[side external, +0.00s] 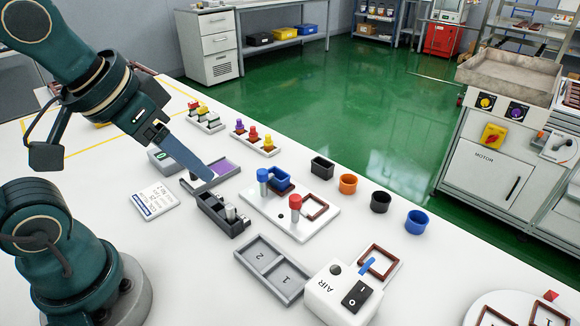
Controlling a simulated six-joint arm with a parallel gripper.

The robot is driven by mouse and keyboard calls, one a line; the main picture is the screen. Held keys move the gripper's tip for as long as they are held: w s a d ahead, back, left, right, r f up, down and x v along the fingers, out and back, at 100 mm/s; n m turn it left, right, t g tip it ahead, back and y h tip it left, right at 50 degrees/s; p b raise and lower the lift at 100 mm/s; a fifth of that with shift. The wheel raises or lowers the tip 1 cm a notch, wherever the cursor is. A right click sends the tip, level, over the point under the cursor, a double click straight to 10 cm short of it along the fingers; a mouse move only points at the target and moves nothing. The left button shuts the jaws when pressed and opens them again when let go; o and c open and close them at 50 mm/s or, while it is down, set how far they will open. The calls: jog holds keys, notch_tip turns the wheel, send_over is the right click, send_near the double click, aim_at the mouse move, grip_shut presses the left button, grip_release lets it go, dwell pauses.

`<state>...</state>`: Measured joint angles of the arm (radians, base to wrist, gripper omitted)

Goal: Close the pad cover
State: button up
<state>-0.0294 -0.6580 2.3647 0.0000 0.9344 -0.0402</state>
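The purple pad (224,167) lies in a dark grey case on the white table, left of centre, and its purple surface is uncovered. A flat grey part (194,186) adjoins the case on its left side and looks like the opened cover; my gripper partly hides it. My gripper (210,177) reaches down from the upper left, with its long grey-blue fingers tilted and their tips at the pad's left edge, over or against the grey part. I cannot tell whether they touch it. The fingers are seen edge-on, so their opening does not show.
A dark holder (210,214) with silver pieces stands just in front of the pad. A white board (268,209) with blue and red handled stamps is to its right. A grey box (161,160) and printed card (152,201) lie left. Several cups stand farther right.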

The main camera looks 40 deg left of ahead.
jog(key=w+a+n+g, duration=0.2)
jog(key=w+a+n, duration=0.1)
jog(key=w+a, duration=0.25)
jog(key=w+a+f+n+g, duration=0.1)
jog(key=a+f, duration=0.2)
jog(key=a, duration=0.1)
jog(key=a+f+n+g, duration=0.1)
jog(key=a+f+n, duration=0.1)
jog(key=a+f, duration=0.1)
jog(key=w+a+f+n+g, duration=0.1)
jog(key=a+f+n, duration=0.1)
jog(key=a+f, duration=0.2)
jog(key=shift+w+a+f+g, duration=0.1)
jog(key=shift+w+a+g, duration=0.1)
jog(key=shift+a, duration=0.3)
jog(key=shift+w+a+g, duration=0.1)
jog(key=shift+a+g, duration=0.1)
jog(key=shift+a, duration=0.25)
jog(key=shift+s+f, duration=0.1)
jog(key=shift+f, duration=2.45)
grip_shut()
